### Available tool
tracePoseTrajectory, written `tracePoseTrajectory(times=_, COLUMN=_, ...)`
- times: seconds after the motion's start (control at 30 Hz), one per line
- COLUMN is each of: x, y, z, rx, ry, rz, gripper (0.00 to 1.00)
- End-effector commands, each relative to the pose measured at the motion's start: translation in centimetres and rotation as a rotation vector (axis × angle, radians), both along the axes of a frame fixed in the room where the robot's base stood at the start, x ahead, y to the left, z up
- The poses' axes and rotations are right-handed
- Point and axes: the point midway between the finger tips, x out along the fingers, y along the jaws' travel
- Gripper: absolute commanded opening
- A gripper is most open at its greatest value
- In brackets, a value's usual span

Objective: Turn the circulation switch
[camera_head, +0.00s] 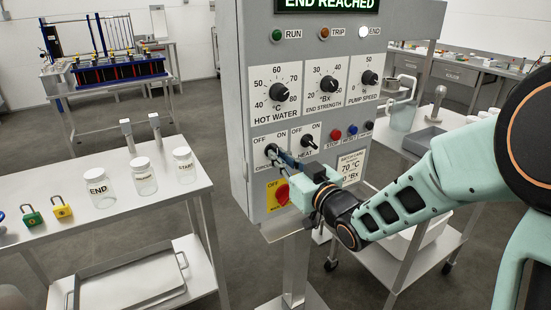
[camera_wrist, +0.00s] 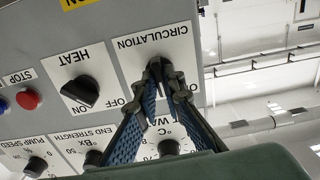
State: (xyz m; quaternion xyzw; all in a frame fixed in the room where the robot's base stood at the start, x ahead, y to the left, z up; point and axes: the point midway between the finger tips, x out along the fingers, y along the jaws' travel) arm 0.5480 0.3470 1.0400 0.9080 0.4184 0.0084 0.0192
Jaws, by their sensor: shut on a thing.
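The circulation switch (camera_head: 271,150) is a small dark knob on a white OFF/ON plate, at the lower left of the grey control panel (camera_head: 240,110). My gripper (camera_head: 281,157) reaches in from the right, and its fingertips are at the knob. In the wrist view, which is upside down, the blue-padded fingers (camera_wrist: 160,76) close on the knob in front of the CIRCULATION plate (camera_wrist: 182,50). The fingertips hide most of the knob, so I cannot tell which way it points.
The HEAT switch (camera_head: 309,142) is just right of it, with dials above. The red-yellow rotary switch (camera_head: 282,194) is just below. The END lamp (camera_head: 364,31) is lit; the display (camera_head: 327,4) reads END REACHED. A bench (camera_head: 190,203) with jars and padlocks stands left.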

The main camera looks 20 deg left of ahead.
Motion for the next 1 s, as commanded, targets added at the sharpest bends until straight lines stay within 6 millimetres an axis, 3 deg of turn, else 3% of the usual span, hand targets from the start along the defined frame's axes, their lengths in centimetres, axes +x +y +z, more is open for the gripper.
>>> tracePoseTrajectory(times=1.0, x=-0.02, y=-0.02, z=-0.14, rx=-0.167, ry=-0.193, rz=0.0, gripper=0.0)
